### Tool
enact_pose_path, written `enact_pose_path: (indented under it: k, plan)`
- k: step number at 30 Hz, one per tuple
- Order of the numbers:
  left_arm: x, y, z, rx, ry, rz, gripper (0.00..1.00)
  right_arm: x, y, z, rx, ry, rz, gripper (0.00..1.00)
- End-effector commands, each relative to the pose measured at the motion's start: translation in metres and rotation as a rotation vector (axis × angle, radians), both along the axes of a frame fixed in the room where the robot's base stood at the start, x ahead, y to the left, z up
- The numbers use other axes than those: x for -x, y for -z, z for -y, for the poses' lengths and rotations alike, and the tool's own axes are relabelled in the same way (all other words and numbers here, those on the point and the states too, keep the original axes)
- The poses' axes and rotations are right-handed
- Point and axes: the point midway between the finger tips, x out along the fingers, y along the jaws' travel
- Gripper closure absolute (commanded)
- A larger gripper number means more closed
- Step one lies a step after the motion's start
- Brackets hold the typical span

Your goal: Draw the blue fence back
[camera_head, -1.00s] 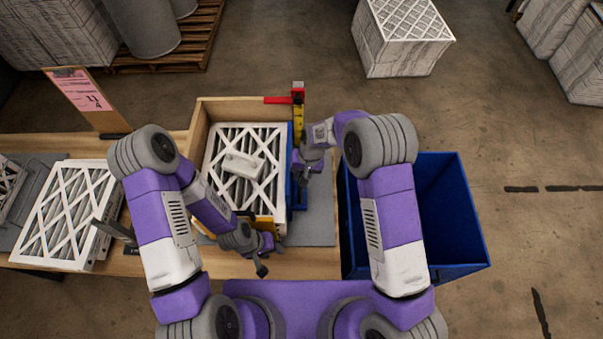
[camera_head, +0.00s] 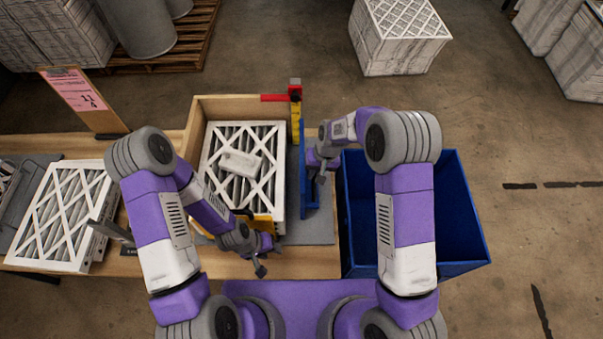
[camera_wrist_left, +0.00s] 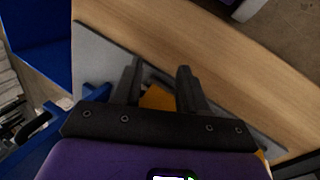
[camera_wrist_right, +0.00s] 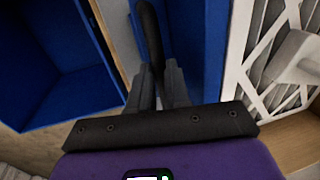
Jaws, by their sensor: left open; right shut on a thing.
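The blue fence (camera_head: 307,180) stands upright on the grey mat to the right of the filters (camera_head: 245,160), with a strip of bare mat between them. My right gripper (camera_head: 319,172) is on the fence's right side. In the right wrist view, its fingers (camera_wrist_right: 160,85) are shut on the fence's dark handle (camera_wrist_right: 150,35), beside the blue panel (camera_wrist_right: 202,45). My left gripper (camera_head: 263,262) is open in front of the filter box, low over the mat and table. In the left wrist view, its fingers (camera_wrist_left: 157,80) are apart, with a yellow part (camera_wrist_left: 157,98) behind them.
A wooden-walled box (camera_head: 190,132) surrounds the filters at the back and left. A red and yellow post (camera_head: 295,105) stands at its back right corner. A blue bin (camera_head: 463,215) is right of the table. Another white-framed filter (camera_head: 62,215) lies at left.

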Motion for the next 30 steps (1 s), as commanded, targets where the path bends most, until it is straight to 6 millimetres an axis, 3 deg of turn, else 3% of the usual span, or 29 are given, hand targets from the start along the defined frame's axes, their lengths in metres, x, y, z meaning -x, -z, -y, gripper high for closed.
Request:
enact_pose_path:
  k: [4, 14, 15, 17, 30]
  plan:
    - [0.000, 0.006, 0.000, 0.000, 0.000, 0.000, 0.58, -0.001, 0.000, 0.025, -0.001, 0.005, 0.002, 1.00]
    - [0.000, 0.006, 0.000, 0.000, 0.000, 0.000, 0.58, -0.001, -0.001, 0.031, 0.003, 0.003, 0.003, 1.00]
    - [0.000, 0.006, 0.000, 0.000, 0.000, 0.000, 0.58, -0.001, -0.001, 0.031, 0.003, 0.003, 0.003, 0.80]
    - [0.000, 0.006, 0.000, 0.000, 0.000, 0.000, 0.58, -0.001, -0.001, 0.031, 0.003, 0.003, 0.004, 0.73]
    - [0.000, 0.006, 0.000, 0.000, 0.000, 0.000, 0.58, 0.000, 0.000, 0.029, 0.001, 0.001, 0.001, 0.73]
